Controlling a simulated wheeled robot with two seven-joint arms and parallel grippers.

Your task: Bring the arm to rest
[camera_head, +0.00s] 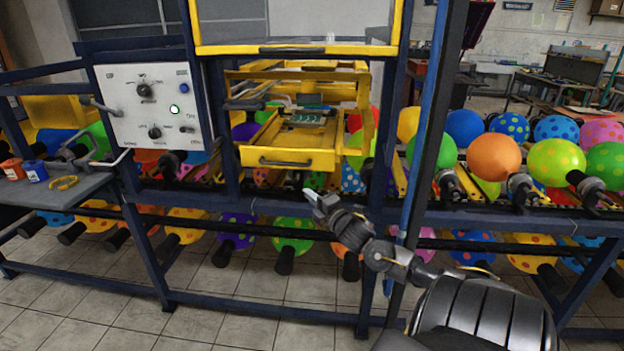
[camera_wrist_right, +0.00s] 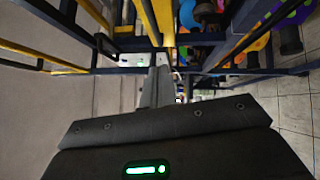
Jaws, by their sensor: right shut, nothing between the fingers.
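My right arm comes in from the lower right in the head view. Its gripper (camera_head: 309,194) is in front of the machine, just below the yellow drawer. It is shut and empty. In the right wrist view the closed fingers (camera_wrist_right: 158,85) point toward the machine frame, with nothing between them. My left gripper does not show in the head view.
The blue machine frame (camera_head: 150,255) holds rows of coloured balloons (camera_head: 494,157). A yellow drawer (camera_head: 290,157) and a white control panel (camera_head: 153,107) are on its front. A side table (camera_head: 60,193) carries red and blue cups. Tiled floor lies in front.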

